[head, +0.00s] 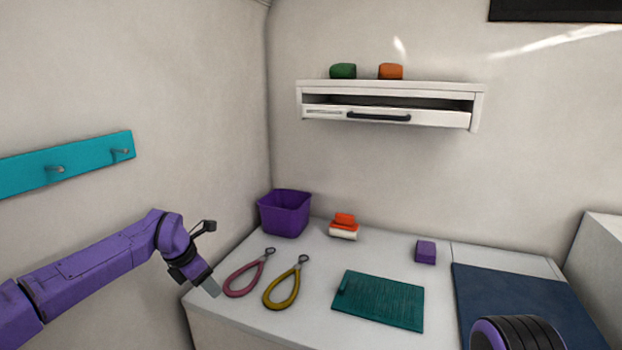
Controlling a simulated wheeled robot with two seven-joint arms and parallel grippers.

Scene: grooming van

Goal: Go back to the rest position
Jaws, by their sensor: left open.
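My left gripper (208,285) hangs at the left front corner of the white counter (325,262), its fingers pointing down and to the right. It is open, and nothing shows between its fingers. It is left of the pink looped lead (244,280) and appears apart from it. A purple and black rounded part of my right arm shows at the bottom right edge. My right gripper is out of the picture.
The counter holds a purple bin (284,213), a yellow looped lead (283,296), orange and white blocks (344,228), a purple block (426,252), a teal mat (380,300) and a navy mat (525,300). Above are a wall drawer (430,117) and a teal hook rail (88,157).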

